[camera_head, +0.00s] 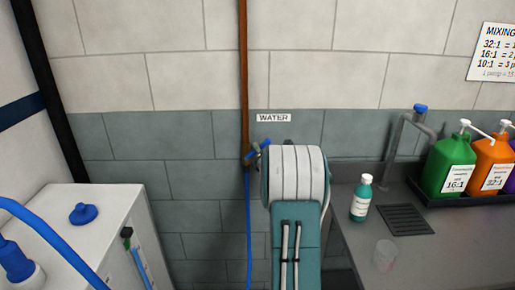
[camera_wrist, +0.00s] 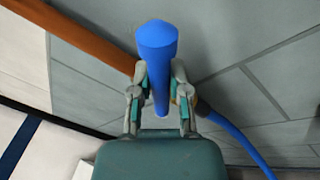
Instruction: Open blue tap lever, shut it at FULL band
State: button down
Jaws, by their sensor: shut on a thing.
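The blue tap lever (camera_wrist: 156,52) shows large in the wrist view, standing between the two fingers of my gripper (camera_wrist: 158,82). The gripper is shut on it. In the head view the lever (camera_head: 263,146) shows in part beside the brown pipe, under the WATER sign (camera_head: 273,118); my arm hides the fingers and some of the tap. A blue hose (camera_head: 249,225) runs down from the tap. At the left stands a white tank (camera_head: 75,238) with a clear upright tube on its side holding blue liquid (camera_head: 141,268). I cannot make out a FULL band there.
A grey faucet (camera_head: 393,150) stands behind. A thick blue hose (camera_head: 45,232) crosses the left foreground.

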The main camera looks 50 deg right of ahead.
jog(key=shift+s+d+f+m+t+h, duration=0.15)
jog(key=shift+f+m+h, duration=0.4)
jog(key=shift+m, duration=0.95)
jog(key=shift+s+d+f+m+t+h, duration=0.1)
jog(key=shift+s+d+f+m+h, duration=0.15)
jog(key=shift+f+m, duration=0.95)
jog(key=shift+s+d+f+m+t+h, duration=0.15)
jog(key=shift+f+m+h, duration=0.25)
jog(key=shift+m, duration=1.4)
jog(key=shift+s+f, duration=0.1)
jog(key=c, duration=0.6)
grip_release()
jog(key=v, duration=1.1)
jog(key=shift+s+a, duration=0.25)
jog(key=shift+a, duration=0.05)
